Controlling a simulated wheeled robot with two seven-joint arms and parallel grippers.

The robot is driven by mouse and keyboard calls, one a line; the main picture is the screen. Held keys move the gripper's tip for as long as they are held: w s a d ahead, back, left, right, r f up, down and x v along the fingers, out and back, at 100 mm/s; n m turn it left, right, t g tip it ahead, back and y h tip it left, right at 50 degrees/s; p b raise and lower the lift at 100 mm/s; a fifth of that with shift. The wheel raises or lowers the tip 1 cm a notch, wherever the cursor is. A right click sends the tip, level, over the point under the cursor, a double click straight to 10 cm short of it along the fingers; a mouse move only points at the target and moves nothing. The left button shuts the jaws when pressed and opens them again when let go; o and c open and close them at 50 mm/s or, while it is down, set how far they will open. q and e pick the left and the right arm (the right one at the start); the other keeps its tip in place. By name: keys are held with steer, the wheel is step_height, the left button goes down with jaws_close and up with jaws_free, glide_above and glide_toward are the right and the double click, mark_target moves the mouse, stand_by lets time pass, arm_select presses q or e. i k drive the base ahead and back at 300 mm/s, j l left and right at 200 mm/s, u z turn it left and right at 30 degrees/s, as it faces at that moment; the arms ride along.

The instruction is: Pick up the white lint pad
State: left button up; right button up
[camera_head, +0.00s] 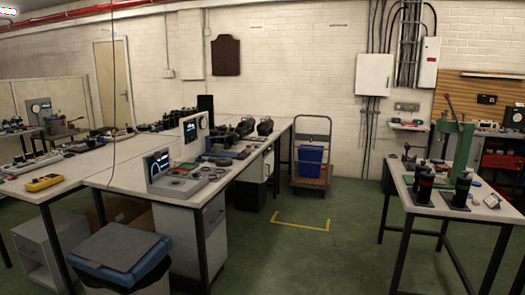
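I cannot make out a white lint pad for certain. A small pale item (492,201) lies near the right edge of the right-hand workbench (408,192), too small to identify. Two dark cylinders stand on dark plates on that bench, the nearer-left cylinder (424,186) and the right cylinder (461,190). A green press (463,145) stands behind them. Neither of my grippers is in view.
A long left workbench (110,172) carries instruments and a yellow meter (44,182). A trolley (311,178) with a blue crate (310,159) stands by the wall. Green floor (310,255) is clear between the benches.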

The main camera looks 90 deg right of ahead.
mark_target(438, 172)
steer(key=z, duration=4)
